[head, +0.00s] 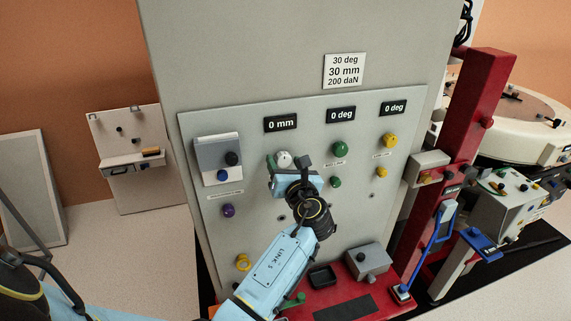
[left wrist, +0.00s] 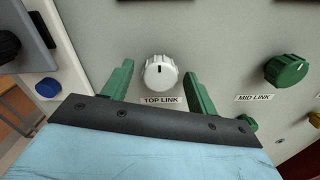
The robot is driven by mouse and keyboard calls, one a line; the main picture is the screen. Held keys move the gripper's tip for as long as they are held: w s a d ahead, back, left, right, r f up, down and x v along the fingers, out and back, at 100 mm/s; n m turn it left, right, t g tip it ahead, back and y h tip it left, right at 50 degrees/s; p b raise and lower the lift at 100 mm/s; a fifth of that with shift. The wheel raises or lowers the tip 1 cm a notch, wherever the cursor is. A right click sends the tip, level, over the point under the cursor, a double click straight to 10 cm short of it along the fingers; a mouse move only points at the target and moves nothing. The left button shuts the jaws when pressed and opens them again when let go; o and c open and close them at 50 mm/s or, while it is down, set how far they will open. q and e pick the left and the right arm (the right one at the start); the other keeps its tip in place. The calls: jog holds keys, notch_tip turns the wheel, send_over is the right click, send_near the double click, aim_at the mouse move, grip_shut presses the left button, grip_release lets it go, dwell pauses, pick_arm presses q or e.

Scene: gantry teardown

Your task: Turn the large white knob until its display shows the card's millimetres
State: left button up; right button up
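The large white knob (head: 284,159) is on the grey panel below a black display (head: 280,124) that reads "0 mm". The card (head: 344,71) above reads "30 deg, 30 mm, 200 daN". My left gripper (head: 279,165) is at the knob. In the left wrist view, the white knob (left wrist: 159,73) stands between the two green fingers of my left gripper (left wrist: 158,82), which are apart with a gap on each side. A "TOP LINK" label (left wrist: 162,100) sits below the knob. The knob's dark mark points up. My right gripper is not in view.
A green knob (head: 340,149) and a yellow knob (head: 390,140) sit to the right, below displays reading "0 deg". A grey box with a dark knob (head: 232,158) is close on the left. A red post (head: 466,120) stands right of the panel.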

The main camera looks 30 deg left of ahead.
pick_arm(q)
jog(key=c, duration=0.9)
jog(key=shift+c, duration=0.2)
jog(key=n+b, duration=0.1)
jog(key=n, duration=0.4)
jog(key=shift+f, duration=0.1)
jog(key=n+b, duration=0.2)
jog(key=n, duration=0.3)
jog(key=n+b, duration=0.4)
jog(key=n, duration=0.2)
jog(key=shift+n, duration=0.4)
jog(key=n+b, duration=0.3)
jog(key=n, duration=0.1)
jog(key=shift+b, duration=0.3)
jog(key=shift+n+b, duration=0.9)
jog(key=shift+n, duration=0.5)
